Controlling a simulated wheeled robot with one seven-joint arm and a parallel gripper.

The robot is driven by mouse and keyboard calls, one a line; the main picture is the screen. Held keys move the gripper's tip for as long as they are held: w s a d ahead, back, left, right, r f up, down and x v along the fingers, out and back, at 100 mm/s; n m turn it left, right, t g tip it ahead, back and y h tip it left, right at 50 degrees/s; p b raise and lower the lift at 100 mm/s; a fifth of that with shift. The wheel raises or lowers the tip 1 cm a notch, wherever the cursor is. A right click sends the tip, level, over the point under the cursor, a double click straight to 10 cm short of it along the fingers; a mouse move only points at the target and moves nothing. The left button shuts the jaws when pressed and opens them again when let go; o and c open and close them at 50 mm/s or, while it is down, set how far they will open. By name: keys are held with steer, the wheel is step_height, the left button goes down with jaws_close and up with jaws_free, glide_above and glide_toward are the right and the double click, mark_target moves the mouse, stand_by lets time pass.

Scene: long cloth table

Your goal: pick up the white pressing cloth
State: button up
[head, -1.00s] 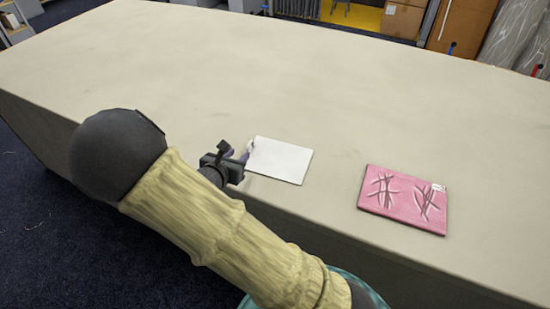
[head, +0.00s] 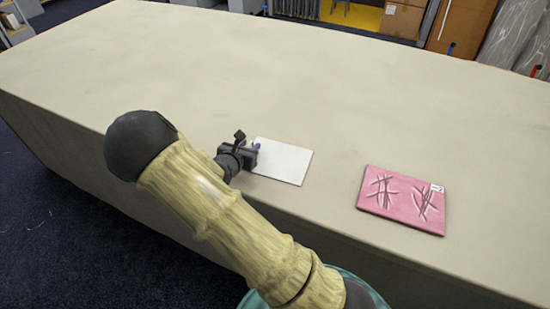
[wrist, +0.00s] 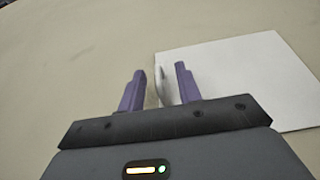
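The white pressing cloth (head: 284,163) lies flat on the table as a pale rectangle. In the wrist view the cloth (wrist: 245,80) fills the right side. My gripper (head: 256,147) is at the cloth's left edge, low over the table. In the wrist view my gripper (wrist: 160,71) is open, its two purple fingers apart. The left finger is over bare table and the right finger is over the cloth. A small greyish raised bit of the cloth's edge shows between them. Whether the fingertips touch the cloth or table I cannot tell.
A pink folded cloth (head: 402,200) with dark crossed marks and a white tag lies to the right, apart from the white one. The long beige table (head: 200,70) is otherwise clear. Its front edge runs below my arm.

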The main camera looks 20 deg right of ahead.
steer(key=x, duration=0.3)
steer(key=shift+w+f, duration=0.1)
steer(key=shift+w, duration=0.05)
stand_by(0.3)
jaws_close()
